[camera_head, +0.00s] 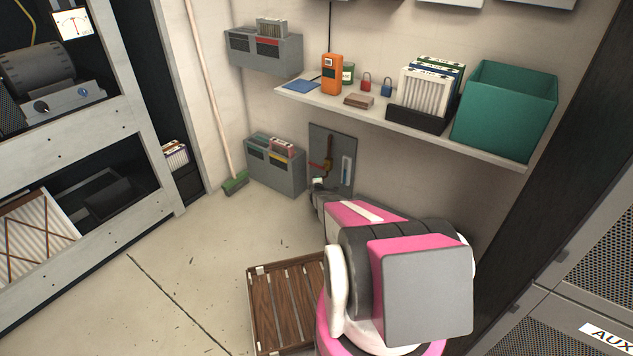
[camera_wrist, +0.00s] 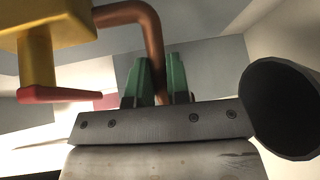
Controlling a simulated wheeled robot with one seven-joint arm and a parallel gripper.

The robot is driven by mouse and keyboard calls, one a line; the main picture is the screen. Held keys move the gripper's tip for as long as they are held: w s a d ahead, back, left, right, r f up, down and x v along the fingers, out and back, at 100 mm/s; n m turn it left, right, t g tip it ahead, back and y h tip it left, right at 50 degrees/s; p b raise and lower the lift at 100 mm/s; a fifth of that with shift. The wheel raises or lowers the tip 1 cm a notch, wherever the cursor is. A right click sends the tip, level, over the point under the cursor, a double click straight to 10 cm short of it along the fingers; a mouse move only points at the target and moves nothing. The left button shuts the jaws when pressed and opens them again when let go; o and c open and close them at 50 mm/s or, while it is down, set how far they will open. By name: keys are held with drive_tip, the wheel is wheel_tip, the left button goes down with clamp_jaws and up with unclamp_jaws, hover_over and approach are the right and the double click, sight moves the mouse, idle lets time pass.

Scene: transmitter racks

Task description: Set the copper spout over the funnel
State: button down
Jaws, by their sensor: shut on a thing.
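The copper spout (camera_wrist: 148,35) is a bent pipe that comes out of a yellow valve body (camera_wrist: 62,20) and curves down. My gripper (camera_wrist: 162,85) is shut on its down-going part, with a green fingertip on each side. The spout's lower end is hidden behind my gripper. A dark, round, wide-mouthed thing (camera_wrist: 290,105), which looks like the funnel, is at the right of the wrist view, apart from the visible part of the spout. In the head view, the yellow valve body (camera_head: 328,165) shows small on a grey wall panel (camera_head: 318,142); my arm hides much there.
A red lever (camera_wrist: 60,95) sits under the valve body. A shelf (camera_head: 500,148) with a teal bin (camera_head: 505,110) overhangs my arm. A grey wall holder (camera_head: 275,170) is left of the panel. A wooden slatted platform (camera_head: 280,300) lies on the floor; the floor to its left is clear.

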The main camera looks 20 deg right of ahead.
drive_tip(key=c, duration=1.1)
unclamp_jaws()
drive_tip(key=v, duration=1)
drive_tip(key=shift+s, duration=0.35)
drive_tip(key=shift+a, duration=0.1)
